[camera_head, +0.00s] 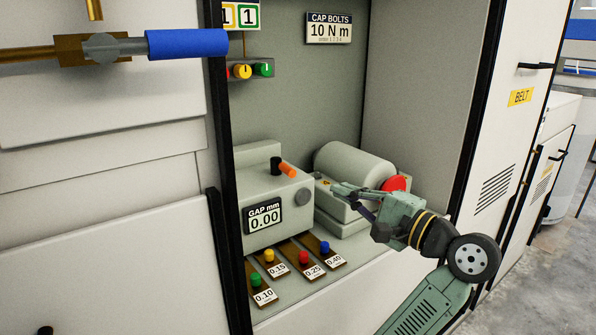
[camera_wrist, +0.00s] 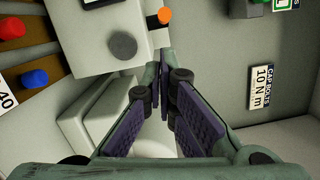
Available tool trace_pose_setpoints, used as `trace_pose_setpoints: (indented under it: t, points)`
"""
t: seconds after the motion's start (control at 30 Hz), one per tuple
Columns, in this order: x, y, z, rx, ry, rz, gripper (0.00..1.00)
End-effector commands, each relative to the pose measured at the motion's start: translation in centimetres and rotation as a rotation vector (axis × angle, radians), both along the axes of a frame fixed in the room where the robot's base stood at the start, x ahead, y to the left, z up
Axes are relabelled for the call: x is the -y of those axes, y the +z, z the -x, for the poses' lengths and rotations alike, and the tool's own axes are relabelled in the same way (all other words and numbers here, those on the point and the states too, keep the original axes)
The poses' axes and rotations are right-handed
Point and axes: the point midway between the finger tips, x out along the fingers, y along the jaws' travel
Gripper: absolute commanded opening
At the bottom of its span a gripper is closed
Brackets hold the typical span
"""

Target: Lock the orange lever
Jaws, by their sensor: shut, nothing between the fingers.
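The orange lever (camera_head: 287,169) is a short orange handle on a dark pivot on top of the pale gauge box (camera_head: 262,190), whose display reads "GAP mm 0.00". In the wrist view the lever's orange end (camera_wrist: 164,15) shows at the top, beyond my fingers. My gripper (camera_head: 337,189) is shut and empty, to the right of the box and slightly lower in the picture than the lever. In the wrist view its fingertips (camera_wrist: 160,66) come together below the orange end, apart from it. The lever's pivot is only partly visible there.
A grey cylinder housing (camera_head: 350,165) with a red end (camera_head: 394,184) stands behind my gripper. Several labelled gauges with coloured knobs lie in front of the box, including a blue one (camera_head: 325,247). A blue-handled bar (camera_head: 187,43) and dark door frame stand at left.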

Motion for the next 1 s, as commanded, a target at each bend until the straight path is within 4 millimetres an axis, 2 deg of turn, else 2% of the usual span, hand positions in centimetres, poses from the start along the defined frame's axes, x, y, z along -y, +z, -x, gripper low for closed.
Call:
trace_pose_setpoints:
  t: [0.27, 0.43, 0.8, 1.0]
  points:
    - [0.0, 0.0, 0.0, 0.0, 0.0, 0.0, 0.0]
    - [-0.7, 0.2, -0.6, -0.001, 0.003, 0.0, 0.0]
    - [-5.3, 0.5, -5.1, -0.003, 0.005, 0.0, 0.0]
    - [-6.8, 0.5, -6.7, -0.001, 0.001, -0.001, 0.0]
